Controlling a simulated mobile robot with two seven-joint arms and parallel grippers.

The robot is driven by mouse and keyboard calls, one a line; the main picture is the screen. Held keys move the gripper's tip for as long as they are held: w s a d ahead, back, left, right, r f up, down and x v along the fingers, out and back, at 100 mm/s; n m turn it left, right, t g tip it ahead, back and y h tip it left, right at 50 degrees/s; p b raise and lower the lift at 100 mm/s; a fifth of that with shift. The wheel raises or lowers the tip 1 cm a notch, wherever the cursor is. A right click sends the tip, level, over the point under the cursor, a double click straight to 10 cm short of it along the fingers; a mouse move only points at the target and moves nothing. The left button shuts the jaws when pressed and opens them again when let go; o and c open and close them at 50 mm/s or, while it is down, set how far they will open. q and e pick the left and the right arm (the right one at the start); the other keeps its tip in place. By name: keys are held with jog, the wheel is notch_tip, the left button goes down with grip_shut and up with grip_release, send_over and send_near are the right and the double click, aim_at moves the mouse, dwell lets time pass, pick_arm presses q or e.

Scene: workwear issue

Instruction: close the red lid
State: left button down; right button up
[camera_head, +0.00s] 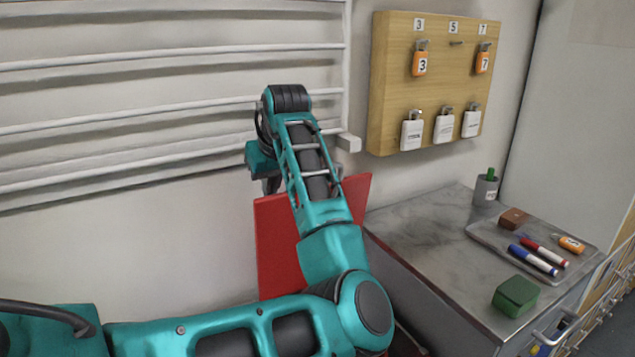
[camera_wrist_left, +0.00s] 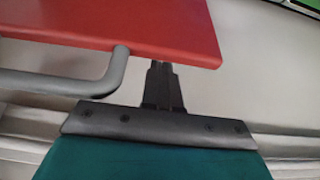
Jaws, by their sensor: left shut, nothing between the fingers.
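The red lid (camera_head: 278,245) stands raised, close to upright, in front of the wall, left of the grey counter. My left arm crosses in front of it and hides its middle. In the left wrist view the red lid (camera_wrist_left: 130,28) fills the upper left, with a grey bar handle (camera_wrist_left: 75,82) below it. My left gripper (camera_wrist_left: 160,70) is shut and empty, its fingertips at the lid's lower edge near the right corner; I cannot tell whether they touch. In the head view the left gripper (camera_head: 271,183) is mostly hidden by its own arm. My right gripper is not in view.
A wooden board (camera_head: 385,85) with padlocks hangs on the wall. A white rail rack (camera_head: 170,125) is behind my arm. The counter (camera_head: 415,225) holds a tray (camera_head: 490,238) with markers, a green box (camera_head: 515,296) and a grey cup (camera_head: 485,190). Its left part is clear.

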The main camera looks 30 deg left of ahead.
aim_at(278, 213)
pick_arm(q)
jog(key=shift+s+d+f, duration=0.1)
jog(key=shift+f, duration=0.5)
jog(key=shift+s+d+f+p, duration=0.1)
jog(key=shift+s+d+p, duration=0.2)
jog(key=shift+d, duration=0.4)
jog(key=shift+s+d+f+p, duration=0.15)
jog(key=shift+s+d, duration=0.3)
jog(key=shift+d, duration=0.25)
jog(key=shift+s+d+f+p, duration=0.1)
jog(key=shift+s+d+p, duration=0.2)
jog(key=shift+d, duration=0.4)
jog(key=shift+s+d+b, duration=0.3)
jog(key=shift+s+d, duration=0.2)
jog(key=shift+d, duration=0.35)
jog(key=shift+w+r+p, duration=0.15)
jog(key=shift+r+p, duration=0.15)
jog(key=shift+r, duration=0.2)
notch_tip(278, 213, up, 9)
jog(key=shift+r, duration=0.15)
jog(key=shift+a, duration=0.15)
